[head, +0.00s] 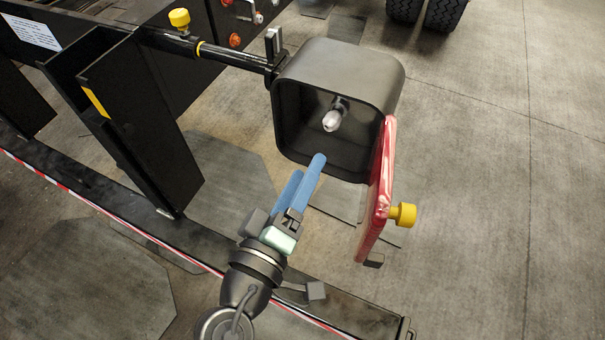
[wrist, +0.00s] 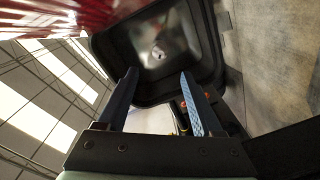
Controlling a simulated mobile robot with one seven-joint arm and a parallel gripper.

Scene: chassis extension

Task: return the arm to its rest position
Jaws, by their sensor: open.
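My gripper (head: 307,177) is in the lower middle of the head view, with two blue fingers pointing up toward a black box (head: 338,62). The fingers are apart with nothing between them. In the wrist view my gripper (wrist: 158,78) also shows open, its fingers pointing at the mouth of the black box (wrist: 222,90). The box is open at the front, and a pale metallic fitting (head: 331,121) sits inside it. The fingertips look near the box's lower rim; whether they touch it I cannot tell.
A red door (head: 377,190) with a yellow knob (head: 403,214) stands swung open right of my gripper. A black bar (head: 222,56) joins the box to the chassis. A black upright (head: 140,120) stands to the left. Open concrete floor (head: 490,200) lies to the right.

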